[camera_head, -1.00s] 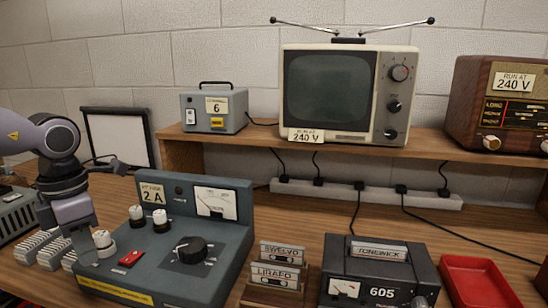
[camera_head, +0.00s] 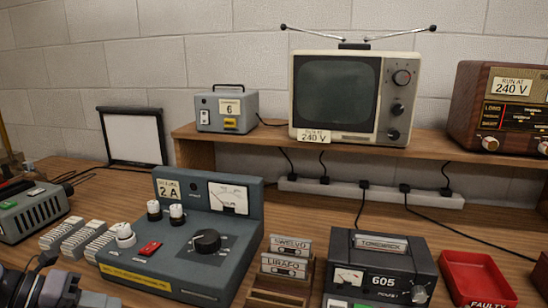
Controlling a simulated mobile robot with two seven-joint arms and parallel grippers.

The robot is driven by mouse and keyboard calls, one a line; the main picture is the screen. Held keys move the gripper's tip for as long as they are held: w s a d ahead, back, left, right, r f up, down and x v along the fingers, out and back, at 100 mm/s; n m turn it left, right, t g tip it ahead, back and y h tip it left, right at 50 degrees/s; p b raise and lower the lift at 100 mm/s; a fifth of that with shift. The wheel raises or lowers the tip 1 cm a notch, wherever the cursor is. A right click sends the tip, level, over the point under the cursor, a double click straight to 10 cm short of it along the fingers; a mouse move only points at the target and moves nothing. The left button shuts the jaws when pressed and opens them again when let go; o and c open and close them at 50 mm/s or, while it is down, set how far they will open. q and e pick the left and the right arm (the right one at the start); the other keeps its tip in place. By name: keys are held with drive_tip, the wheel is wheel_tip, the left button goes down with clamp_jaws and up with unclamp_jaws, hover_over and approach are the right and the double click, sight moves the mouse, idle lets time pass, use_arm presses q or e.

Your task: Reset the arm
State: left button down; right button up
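Part of my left arm, with what seems to be its gripper (camera_head: 55,288), shows at the bottom left corner, cut off by the picture's edge. It is low, in front of the grey ribbed blocks and left of the blue-grey control box (camera_head: 190,250). Its fingers cannot be made out, so I cannot tell whether it is open or shut. The control box has a 2 A label, a meter, white-topped posts, a red switch and a black knob. My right arm and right gripper are not in view.
Grey ribbed blocks (camera_head: 75,238) and a grey-green device (camera_head: 30,212) are at the left. A cassette rack (camera_head: 278,290), a 605 cassette unit (camera_head: 380,270) and a red FAULTY tray (camera_head: 475,280) line the front. A television (camera_head: 350,95) and a radio (camera_head: 500,108) stand on the shelf.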

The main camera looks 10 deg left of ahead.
use_arm(q)
drive_tip(key=s+d+f+n+t+y+p, duration=0.1)
drive_tip(key=s+d+f+n+t+y, duration=0.2)
drive_tip(key=f+n, duration=0.55)
drive_tip(key=s+d+f+n+t+y, duration=0.15)
drive_tip(key=s+f+n+t, duration=0.35)
drive_tip(key=n, duration=0.6)
drive_tip(key=s+d+f+n+g+y, duration=0.1)
drive_tip(key=s+d+f+n+g, duration=0.1)
drive_tip(key=d+f+n, duration=0.2)
drive_tip(key=s+d+f+n+g+y, duration=0.1)
drive_tip(key=s+d+f+n+g, duration=0.1)
drive_tip(key=d+n, duration=0.4)
drive_tip(key=d+f+p, duration=0.1)
drive_tip(key=d, duration=0.1)
drive_tip(key=shift+d+f, duration=0.35)
drive_tip(key=shift+y, duration=0.25)
